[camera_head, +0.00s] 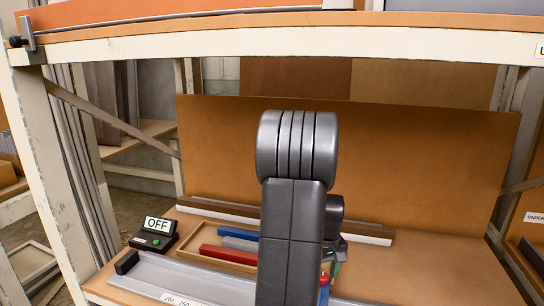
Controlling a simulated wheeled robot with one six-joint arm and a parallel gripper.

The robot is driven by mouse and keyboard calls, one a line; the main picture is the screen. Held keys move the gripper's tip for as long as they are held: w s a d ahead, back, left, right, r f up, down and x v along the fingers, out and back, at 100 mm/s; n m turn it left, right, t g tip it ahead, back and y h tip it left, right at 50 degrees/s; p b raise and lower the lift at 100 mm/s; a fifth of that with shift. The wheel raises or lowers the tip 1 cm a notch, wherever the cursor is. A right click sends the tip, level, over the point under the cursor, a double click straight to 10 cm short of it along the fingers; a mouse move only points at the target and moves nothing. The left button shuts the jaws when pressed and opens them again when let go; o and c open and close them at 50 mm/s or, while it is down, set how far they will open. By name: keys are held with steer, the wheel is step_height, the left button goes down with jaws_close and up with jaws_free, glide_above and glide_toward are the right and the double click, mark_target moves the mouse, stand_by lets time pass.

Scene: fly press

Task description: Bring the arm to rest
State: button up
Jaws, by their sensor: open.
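My arm (293,215) stands upright in the middle of the view, its dark grey links bent over at the top in front of the shelf. My gripper (338,250) is mostly hidden behind the arm. Only a grey part of it shows at the arm's right side, low over the bench, and it is open. I see nothing held in the visible part. A small red and blue item (324,288) and a bit of green show just below it, partly covered by the arm.
A black box with an OFF sign (157,225) and green button stands at the bench's left. A shallow wooden tray (195,256) holds red and blue bars. A metal rail (190,283) runs along the front. An upper shelf (180,42) spans overhead; a brown back panel (430,170) stands behind. The bench's right side (430,275) is clear.

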steer(key=m, duration=0.7)
steer(key=shift+m, duration=0.4)
steer(key=m, duration=0.4)
steer(key=shift+p, duration=0.4)
steer(key=shift+m, duration=1.6)
steer(key=shift+a+r, duration=0.1)
